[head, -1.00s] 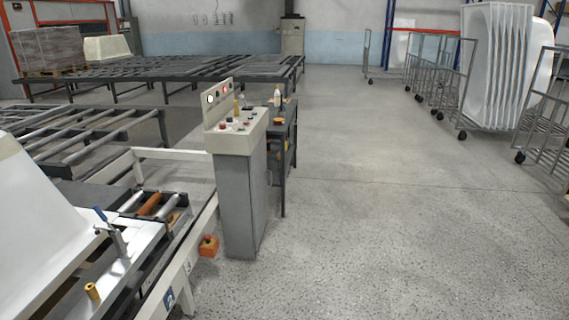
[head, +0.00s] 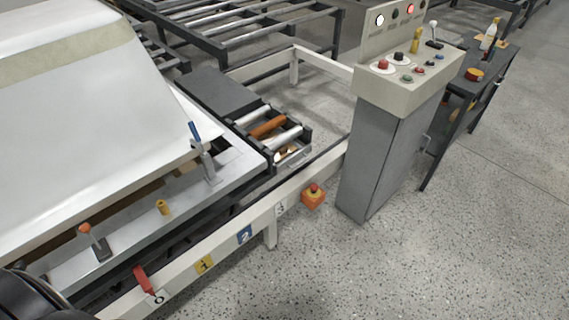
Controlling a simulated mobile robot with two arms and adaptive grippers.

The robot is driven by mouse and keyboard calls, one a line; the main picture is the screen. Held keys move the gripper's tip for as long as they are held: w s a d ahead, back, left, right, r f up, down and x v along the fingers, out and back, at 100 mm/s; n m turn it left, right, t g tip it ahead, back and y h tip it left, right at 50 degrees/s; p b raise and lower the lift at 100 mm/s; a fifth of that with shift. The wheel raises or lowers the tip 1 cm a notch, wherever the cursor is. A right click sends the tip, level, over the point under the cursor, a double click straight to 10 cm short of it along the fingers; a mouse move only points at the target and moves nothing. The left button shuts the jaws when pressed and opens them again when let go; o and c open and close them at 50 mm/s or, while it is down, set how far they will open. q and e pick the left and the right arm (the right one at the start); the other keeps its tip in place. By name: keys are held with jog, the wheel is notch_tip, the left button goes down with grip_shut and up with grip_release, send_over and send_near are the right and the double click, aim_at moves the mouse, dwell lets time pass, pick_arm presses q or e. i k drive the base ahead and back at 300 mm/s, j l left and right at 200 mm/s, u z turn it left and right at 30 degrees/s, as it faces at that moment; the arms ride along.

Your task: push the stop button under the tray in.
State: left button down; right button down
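A stop button (head: 314,188) with a red cap sits on an orange box, fixed to the outer side of a pale frame rail. The box hangs low, near the foot of the grey control cabinet. Above and to its left, a dark tray (head: 309,143) holds white and orange rollers. Whether the red cap is pressed in or out is too small to tell. Neither of my grippers is in view. A dark rounded part cuts into the lower left corner, and I cannot tell what it is.
The control cabinet (head: 376,160) with buttons and lamps stands right of the stop button. A dark side table (head: 482,80) is behind it. A red lever (head: 145,281) and number labels are on the rail (head: 222,247). Speckled floor (head: 430,265) is clear at the lower right.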

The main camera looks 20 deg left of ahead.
aim_at(314, 187)
jog(key=i+l+u, duration=0.9)
jog(key=l, duration=0.15)
jog(key=k, duration=0.1)
